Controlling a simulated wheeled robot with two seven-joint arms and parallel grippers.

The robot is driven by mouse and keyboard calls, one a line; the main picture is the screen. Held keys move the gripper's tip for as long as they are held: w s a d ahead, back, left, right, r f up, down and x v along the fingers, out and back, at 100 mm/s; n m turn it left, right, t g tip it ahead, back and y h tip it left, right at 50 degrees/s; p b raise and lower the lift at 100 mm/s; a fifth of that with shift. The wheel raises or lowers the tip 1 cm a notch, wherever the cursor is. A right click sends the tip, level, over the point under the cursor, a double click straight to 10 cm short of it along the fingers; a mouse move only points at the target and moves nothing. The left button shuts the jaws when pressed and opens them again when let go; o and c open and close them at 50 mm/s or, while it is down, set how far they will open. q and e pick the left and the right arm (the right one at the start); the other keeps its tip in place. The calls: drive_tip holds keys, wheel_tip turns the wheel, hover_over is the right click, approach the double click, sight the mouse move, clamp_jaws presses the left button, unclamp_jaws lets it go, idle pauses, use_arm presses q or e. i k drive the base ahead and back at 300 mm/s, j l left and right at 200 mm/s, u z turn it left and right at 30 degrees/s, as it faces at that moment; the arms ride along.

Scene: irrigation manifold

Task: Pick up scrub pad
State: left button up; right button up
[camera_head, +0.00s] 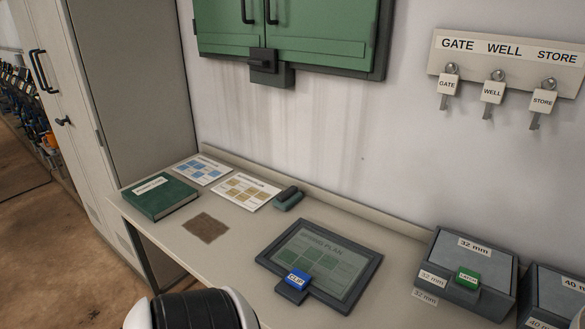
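A small block with a dark grip on top and a green lower part (288,198) lies near the back of the bench; it looks like the scrub pad. It sits just right of the tan-patterned sheet, and nothing covers it. A flat brown square patch (205,227) lies nearer the front edge; I cannot tell whether it is a stain or a thin pad. Neither of my grippers shows. A white and black rounded part at the bottom edge appears to be mine.
The bench (232,246) holds a green book (160,199), printed sheets (247,191), a framed plan (320,262) with a blue clip (298,279), and a 32 mm box (470,262). A green wall cabinet (285,40) hangs above. Tagged keys (493,92) hang at right.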

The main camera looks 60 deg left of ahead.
sight(286, 200)
drive_tip(key=u, duration=2.05)
drive_tip(key=j+z, duration=0.15)
drive_tip(key=z, duration=0.35)
drive_tip(key=j+z, duration=0.2)
drive_tip(key=z, duration=0.25)
drive_tip(key=k+j+z, duration=0.1)
drive_tip(key=z, duration=0.4)
drive_tip(key=k+j+z, duration=0.65)
drive_tip(key=k+j, duration=0.15)
drive_tip(key=j, duration=0.1)
